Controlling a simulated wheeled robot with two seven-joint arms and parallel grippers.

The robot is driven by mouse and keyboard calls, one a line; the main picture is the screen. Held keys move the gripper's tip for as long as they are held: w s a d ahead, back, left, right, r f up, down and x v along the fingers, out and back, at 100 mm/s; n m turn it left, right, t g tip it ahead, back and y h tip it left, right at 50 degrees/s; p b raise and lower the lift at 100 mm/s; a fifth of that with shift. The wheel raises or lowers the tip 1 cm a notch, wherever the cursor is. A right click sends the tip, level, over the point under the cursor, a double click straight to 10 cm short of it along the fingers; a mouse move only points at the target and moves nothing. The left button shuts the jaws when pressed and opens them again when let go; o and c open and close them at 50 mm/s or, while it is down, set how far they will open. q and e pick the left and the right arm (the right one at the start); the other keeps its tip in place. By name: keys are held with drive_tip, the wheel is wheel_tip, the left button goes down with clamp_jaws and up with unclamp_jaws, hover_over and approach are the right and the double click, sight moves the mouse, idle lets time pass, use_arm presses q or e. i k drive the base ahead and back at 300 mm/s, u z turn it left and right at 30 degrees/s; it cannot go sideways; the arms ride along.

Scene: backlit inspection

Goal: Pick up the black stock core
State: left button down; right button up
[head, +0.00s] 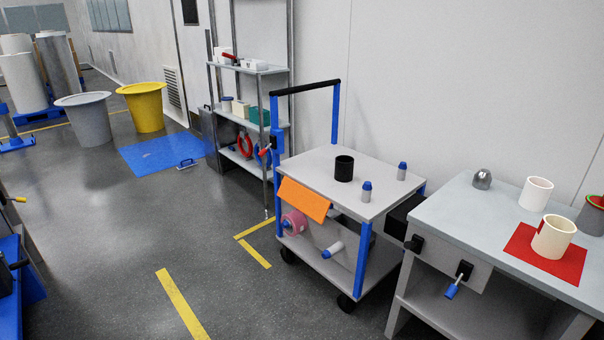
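The black stock core (344,168) is a short, dark, hollow cylinder. It stands upright on the grey top of a blue-framed cart (318,179), near the middle of the view. Two small blue-capped grey bottles stand to its right on the same top, one nearer (366,192) and one farther (402,171). Nothing touches the core. Neither of my grippers shows in the head view.
An orange sheet (304,199) hangs at the cart's front left edge. The cart's handle (306,87) rises behind. A grey bench (470,212) at right holds white and cream cores, a red mat (545,255) and a grey dome. Floor left of the cart is open.

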sight(345, 164)
drive_tip(key=u, duration=0.7)
drive_tip(key=i, duration=1.55)
drive_tip(key=z, duration=0.25)
drive_tip(key=i, duration=1.3)
drive_tip(key=z, duration=1)
